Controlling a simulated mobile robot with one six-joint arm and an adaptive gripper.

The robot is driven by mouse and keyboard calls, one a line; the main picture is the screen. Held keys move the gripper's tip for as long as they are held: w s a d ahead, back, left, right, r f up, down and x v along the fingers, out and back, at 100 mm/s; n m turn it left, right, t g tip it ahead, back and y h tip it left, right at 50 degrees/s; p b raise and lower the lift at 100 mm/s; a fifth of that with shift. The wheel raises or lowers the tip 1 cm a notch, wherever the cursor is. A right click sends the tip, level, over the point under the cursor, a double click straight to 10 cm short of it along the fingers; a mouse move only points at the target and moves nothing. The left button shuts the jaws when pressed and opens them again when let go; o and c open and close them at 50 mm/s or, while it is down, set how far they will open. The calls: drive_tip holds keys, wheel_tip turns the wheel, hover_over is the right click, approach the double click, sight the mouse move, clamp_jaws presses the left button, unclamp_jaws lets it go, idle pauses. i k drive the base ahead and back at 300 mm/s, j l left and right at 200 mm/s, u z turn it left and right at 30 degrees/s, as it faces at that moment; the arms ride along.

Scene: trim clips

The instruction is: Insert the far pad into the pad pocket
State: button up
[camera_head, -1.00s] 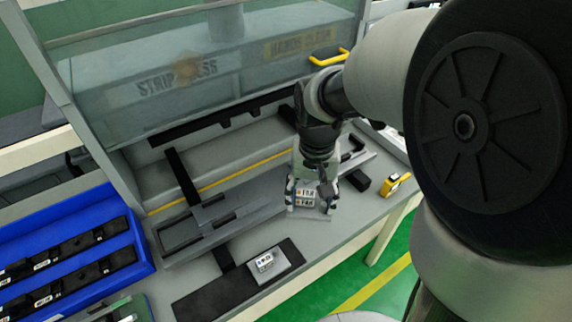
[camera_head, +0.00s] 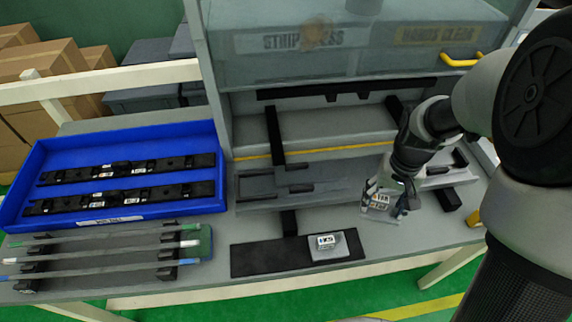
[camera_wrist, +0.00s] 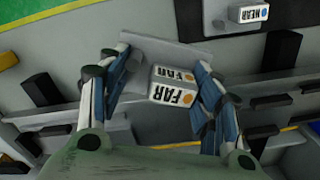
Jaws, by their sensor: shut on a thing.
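The far pad (camera_head: 379,203) is a grey plate with a white block marked FAR. In the wrist view the far pad (camera_wrist: 172,86) is between the two fingers of my gripper (camera_wrist: 160,82), which is shut on it. In the head view my gripper (camera_head: 388,194) points down, at the right part of the long grey fixture (camera_head: 330,180). The height of the pad above the bench is hard to judge. I cannot tell which recess is the pad pocket; my gripper and the pad cover part of the fixture.
The near pad (camera_head: 326,242) sits on a black mat (camera_head: 262,258) at the bench front. A blue tray (camera_head: 130,140) with black strips stands left, behind a rack of rods (camera_head: 105,250). A clear guard (camera_head: 340,45) overhangs the back. A yellow object (camera_head: 474,217) lies right.

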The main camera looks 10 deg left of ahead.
sight(259, 187)
drive_tip(key=i+u, duration=0.1)
drive_tip(key=u, duration=1.05)
drive_tip(key=i+l+u, duration=0.15)
drive_tip(key=i, duration=0.15)
